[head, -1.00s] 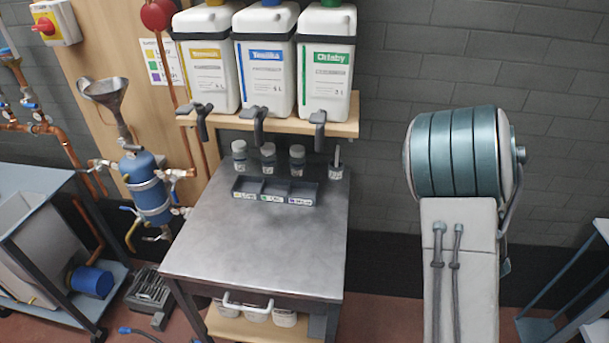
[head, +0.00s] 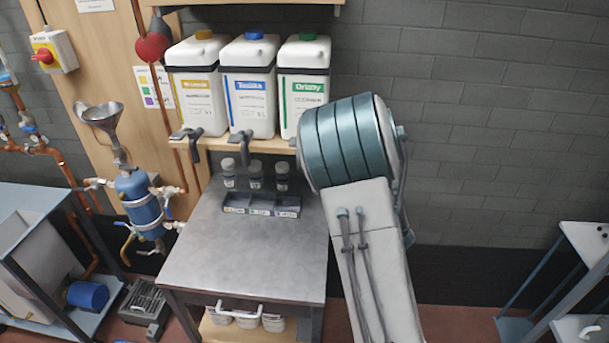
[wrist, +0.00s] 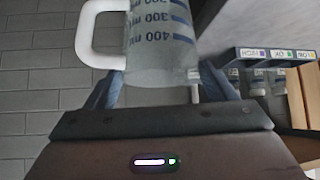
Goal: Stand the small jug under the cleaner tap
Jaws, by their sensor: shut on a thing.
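My gripper (wrist: 162,76) is shut on the small jug (wrist: 160,42), a clear measuring jug with blue marks and a white handle (wrist: 88,35). Its marks read upside down in the wrist view, as do the tray labels, so it seems roughly upright. Gripper and jug are hidden behind my arm in the head view. Three white canisters with yellow (head: 197,85), blue (head: 250,85) and green (head: 306,75) labels stand on the shelf. Dark taps show under the yellow (head: 192,146) and blue (head: 240,148) ones; the green one's tap is hidden. I cannot read which holds cleaner.
Below the shelf stands a grey metal bench (head: 235,240), its front and left clear. A labelled divided tray (head: 261,207) and small lidded bottles (head: 255,176) are at its back. A blue vessel with a funnel (head: 140,200) is left. Another stand (head: 580,250) is far right.

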